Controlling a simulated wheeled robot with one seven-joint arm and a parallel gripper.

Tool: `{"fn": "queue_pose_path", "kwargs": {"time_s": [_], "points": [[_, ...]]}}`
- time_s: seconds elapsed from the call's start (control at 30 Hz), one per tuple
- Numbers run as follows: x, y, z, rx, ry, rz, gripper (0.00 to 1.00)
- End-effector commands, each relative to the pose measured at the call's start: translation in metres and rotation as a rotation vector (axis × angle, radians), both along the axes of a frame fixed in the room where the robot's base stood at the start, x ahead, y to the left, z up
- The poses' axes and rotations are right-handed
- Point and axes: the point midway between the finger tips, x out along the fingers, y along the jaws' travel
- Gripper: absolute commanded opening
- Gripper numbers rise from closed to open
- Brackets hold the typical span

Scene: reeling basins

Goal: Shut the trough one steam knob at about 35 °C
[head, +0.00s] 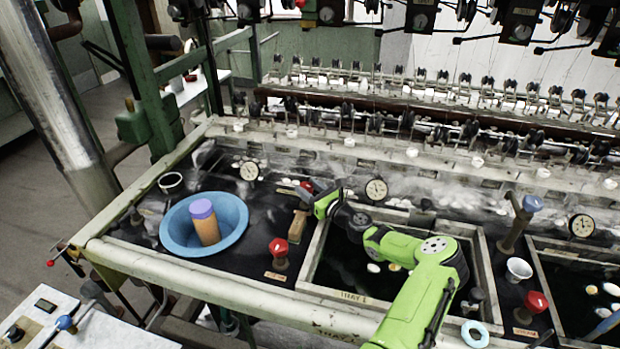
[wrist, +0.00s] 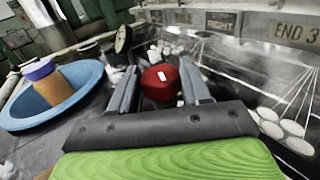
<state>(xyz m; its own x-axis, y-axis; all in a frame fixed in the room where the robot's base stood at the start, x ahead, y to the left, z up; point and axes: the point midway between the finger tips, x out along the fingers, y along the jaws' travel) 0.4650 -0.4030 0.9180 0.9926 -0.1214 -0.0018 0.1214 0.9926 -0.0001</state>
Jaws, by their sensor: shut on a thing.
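A red knob (wrist: 160,84) with a white mark sits between the two fingers of my gripper (wrist: 162,74) in the wrist view, and the gripper is shut on it. In the head view this red knob (head: 306,186) shows just past the gripper (head: 311,191), at the back of the dark trough top, left of the basin marked TRAY 1 (head: 322,262). A round white dial (head: 376,190) stands to its right and another dial (head: 249,171) to its left. I cannot read either needle's value. A dial (wrist: 123,40) shows nearly edge-on in the wrist view.
A blue bowl (head: 238,240) holding an orange cylinder with a purple top (head: 204,222) stands at left. Another red knob (head: 278,247) stands in front, and one (head: 536,301) at right. A wooden block (head: 298,226) lies close to my arm. Threads cross the back.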

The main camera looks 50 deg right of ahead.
Motion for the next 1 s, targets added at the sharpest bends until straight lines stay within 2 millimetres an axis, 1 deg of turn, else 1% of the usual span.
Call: {"fn": "queue_pose_path", "kwargs": {"time_s": [0.03, 0.3, 0.5, 0.73, 1.0], "points": [[0.0002, 0.0028, 0.0042, 0.006, 0.004, -0.033, 0.17], [0.0014, 0.0056, 0.0011, 0.003, 0.004, -0.213, 0.17], [0.0017, 0.006, 0.0001, 0.002, 0.002, -0.298, 0.17], [0.002, 0.0061, -0.0008, 0.001, 0.001, -0.339, 0.17], [0.0019, 0.0057, -0.001, 0.0, 0.0, -0.343, 0.17]]}}
